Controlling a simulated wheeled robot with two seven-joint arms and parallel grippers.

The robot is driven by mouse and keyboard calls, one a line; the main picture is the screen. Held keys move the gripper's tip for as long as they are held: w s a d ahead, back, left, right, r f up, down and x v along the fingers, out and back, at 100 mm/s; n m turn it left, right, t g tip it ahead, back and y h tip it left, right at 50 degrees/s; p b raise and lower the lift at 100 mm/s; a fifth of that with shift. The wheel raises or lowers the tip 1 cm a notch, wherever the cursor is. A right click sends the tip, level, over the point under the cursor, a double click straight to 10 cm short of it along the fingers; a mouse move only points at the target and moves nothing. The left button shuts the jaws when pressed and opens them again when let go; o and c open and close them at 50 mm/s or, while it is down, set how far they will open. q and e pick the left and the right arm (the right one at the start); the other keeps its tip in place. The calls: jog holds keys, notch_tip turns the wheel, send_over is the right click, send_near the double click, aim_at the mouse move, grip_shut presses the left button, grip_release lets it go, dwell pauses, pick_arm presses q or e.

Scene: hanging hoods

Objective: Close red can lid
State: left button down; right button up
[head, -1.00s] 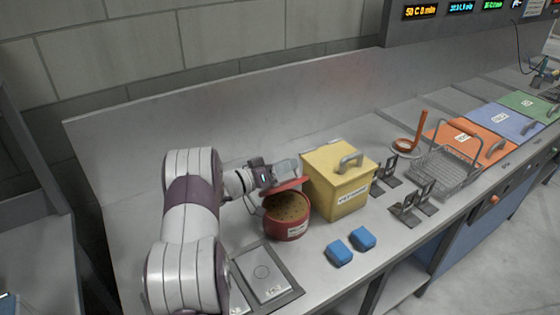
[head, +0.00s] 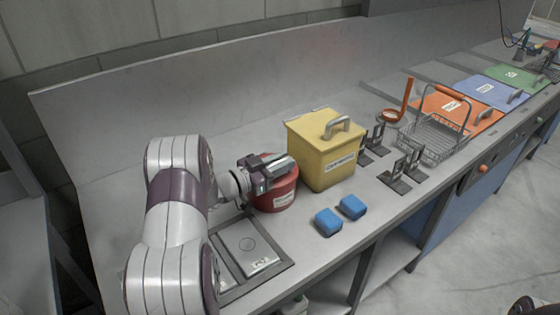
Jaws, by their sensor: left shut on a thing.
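The red can (head: 276,202) with a white label stands upright on the steel counter, just left of the yellow box. My left gripper (head: 282,166) is over the top of the can and shut on its red lid. The lid looks lowered to about the can's rim. The gripper covers most of the lid, so I cannot tell whether it sits fully flush. The can's opening no longer shows.
The yellow lidded box (head: 325,158) stands close on the right of the can. Two blue blocks (head: 339,215) lie in front of it. Grey metal stands (head: 403,172) and a wire basket (head: 433,138) are further right. A flat panel (head: 246,246) lies in front of the can.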

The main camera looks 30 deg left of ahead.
pick_arm(q)
jog(key=shift+f, duration=0.25)
dwell(0.3)
jog(key=c, duration=1.1)
grip_release()
jog(key=shift+o, duration=0.2)
jog(key=b+v, duration=0.1)
jog(key=v, duration=1.1)
jog(key=shift+s, duration=0.35)
jog(key=shift+a+f, duration=0.1)
jog(key=shift+a, duration=0.1)
